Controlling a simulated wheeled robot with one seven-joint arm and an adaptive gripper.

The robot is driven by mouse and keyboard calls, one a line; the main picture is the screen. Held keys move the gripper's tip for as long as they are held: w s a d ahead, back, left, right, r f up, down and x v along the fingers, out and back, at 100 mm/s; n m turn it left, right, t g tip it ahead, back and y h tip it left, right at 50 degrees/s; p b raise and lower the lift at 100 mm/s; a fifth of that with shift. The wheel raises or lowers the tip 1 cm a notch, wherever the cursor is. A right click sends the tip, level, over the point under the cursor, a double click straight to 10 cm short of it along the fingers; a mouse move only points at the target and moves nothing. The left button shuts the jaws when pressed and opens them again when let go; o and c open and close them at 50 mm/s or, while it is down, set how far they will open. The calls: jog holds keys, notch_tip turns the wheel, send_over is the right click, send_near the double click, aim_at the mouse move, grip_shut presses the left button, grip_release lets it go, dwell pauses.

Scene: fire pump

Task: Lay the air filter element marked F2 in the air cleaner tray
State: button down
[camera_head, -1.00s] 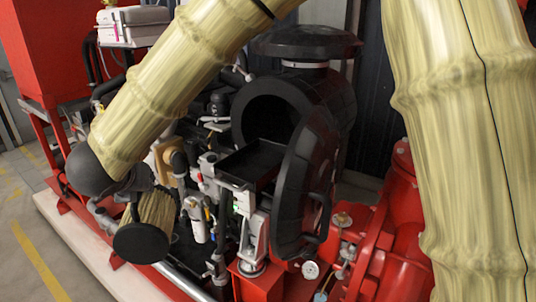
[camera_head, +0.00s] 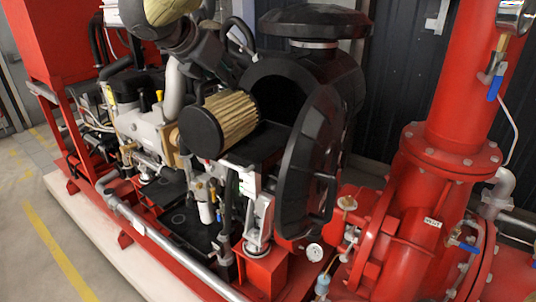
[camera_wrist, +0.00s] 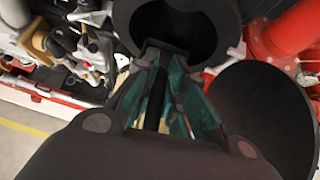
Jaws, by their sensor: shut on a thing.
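The air filter element (camera_head: 232,117), a tan pleated cylinder with black end caps, lies sideways at the left end of the black air cleaner tray (camera_head: 262,143) in the head view. I cannot tell whether it touches the tray. No F2 marking is readable. My gripper (camera_head: 222,80) reaches it from above left and is shut on it; the fingertips are mostly hidden in the head view. In the wrist view my gripper's green-padded fingers (camera_wrist: 160,95) show, with only slivers of tan between them. The tray lies before the open black air cleaner housing (camera_head: 295,85).
The open round black cover (camera_head: 312,165) stands right of the tray. The housing mouth is behind it. Engine parts and a silver pipe (camera_head: 150,238) crowd the left and front. A large red pipe (camera_head: 455,110) stands at the right.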

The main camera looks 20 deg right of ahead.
jog(key=shift+s+d+r+m+g+h, duration=0.2)
jog(key=shift+d+r+m+g+h, duration=0.15)
jog(key=shift+d+r, duration=0.35)
jog(key=shift+w+d, duration=0.1)
jog(key=shift+d, duration=0.25)
jog(key=w+d+r+p+x, duration=0.1)
jog(key=p+x, duration=0.4)
jog(key=x, duration=1)
jog(key=shift+w+d+r, duration=0.15)
jog(key=shift+d+r, duration=0.1)
jog(key=shift+f, duration=0.1)
jog(key=c, duration=1.5)
grip_release()
